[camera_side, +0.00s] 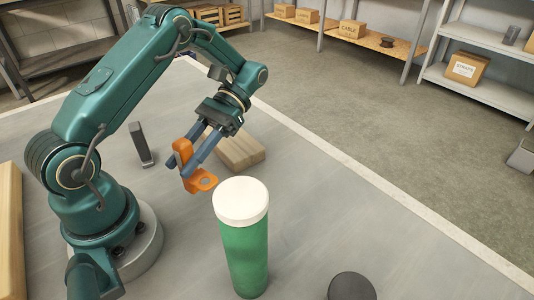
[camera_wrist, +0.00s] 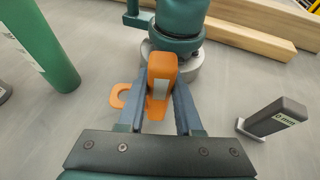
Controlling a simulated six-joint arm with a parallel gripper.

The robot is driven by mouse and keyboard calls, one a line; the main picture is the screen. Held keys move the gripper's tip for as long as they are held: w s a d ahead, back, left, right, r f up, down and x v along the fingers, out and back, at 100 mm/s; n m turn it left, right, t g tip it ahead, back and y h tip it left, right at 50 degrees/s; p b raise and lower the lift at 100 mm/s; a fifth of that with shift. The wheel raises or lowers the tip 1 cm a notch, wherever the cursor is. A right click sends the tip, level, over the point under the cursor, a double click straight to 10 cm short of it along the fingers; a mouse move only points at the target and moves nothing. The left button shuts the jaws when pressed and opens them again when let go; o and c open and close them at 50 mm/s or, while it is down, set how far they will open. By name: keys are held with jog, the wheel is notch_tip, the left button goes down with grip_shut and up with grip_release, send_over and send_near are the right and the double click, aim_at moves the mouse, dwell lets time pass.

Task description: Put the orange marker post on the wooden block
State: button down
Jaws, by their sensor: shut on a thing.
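The orange marker post (camera_side: 183,150) has a flat foot with a hole, which sticks out toward the lower right in the side view. My gripper (camera_side: 187,160) is shut on its upright part, and the post looks about upright. In the wrist view the post (camera_wrist: 161,70) stands between both fingers of my gripper (camera_wrist: 160,98), with its ring-shaped foot showing to the left. I cannot tell whether the foot touches the table. The wooden block (camera_side: 241,151) lies flat on the table, behind and right of my gripper in the side view. Nothing is seen on its visible top.
A green cylinder with a white cap (camera_side: 242,235) stands close in front of the post. A dark grey labelled post (camera_wrist: 275,118) stands on the other side. A black disc (camera_side: 352,287) lies at the front. Long timber (camera_wrist: 235,35) lies near my base. The table's right part is clear.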

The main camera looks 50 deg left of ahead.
jog(key=s+a+m+y, duration=0.2)
jog(key=a+m+y, duration=0.5)
jog(key=y, duration=0.1)
jog(key=w+a+r+m+t+y, duration=0.85)
jog(key=a+r+m+t, duration=0.25)
jog(key=a+m+t, duration=0.15)
jog(key=shift+m+t+y, duration=0.25)
jog(key=shift+m+t, duration=0.1)
jog(key=shift+m, duration=0.4)
jog(key=shift+w+d+f, duration=2.4)
jog(key=shift+w+f, duration=0.15)
jog(key=shift+w+d+f, duration=2.4)
jog(key=shift+w+f, duration=0.1)
jog(key=shift+f, duration=0.05)
jog(key=c, duration=0.6)
grip_release()
jog(key=shift+f, duration=0.1)
